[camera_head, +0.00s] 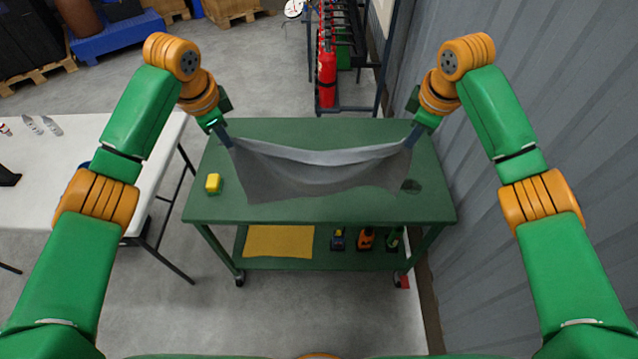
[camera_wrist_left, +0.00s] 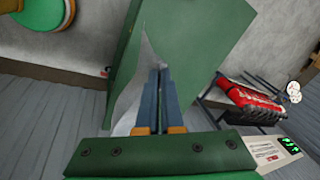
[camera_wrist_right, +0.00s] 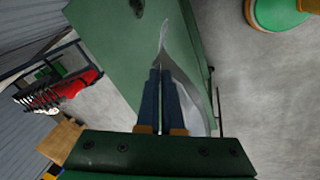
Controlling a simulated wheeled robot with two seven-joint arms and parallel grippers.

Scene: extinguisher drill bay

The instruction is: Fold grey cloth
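The grey cloth (camera_head: 315,172) hangs spread between my two grippers above the green cart top (camera_head: 320,212). Its upper edge sags a little in the middle, and its lower part hangs toward the cart top; I cannot tell if it touches. My left gripper (camera_head: 229,143) is shut on the cloth's left upper corner; in the left wrist view the cloth (camera_wrist_left: 128,108) shows beside the closed fingers. My right gripper (camera_head: 411,140) is shut on the right upper corner; in the right wrist view the cloth (camera_wrist_right: 186,80) runs out from between the fingertips.
A dark round patch (camera_head: 411,186) lies at the right. A white table (camera_head: 75,175) is left; a corrugated wall (camera_head: 540,90) is right.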

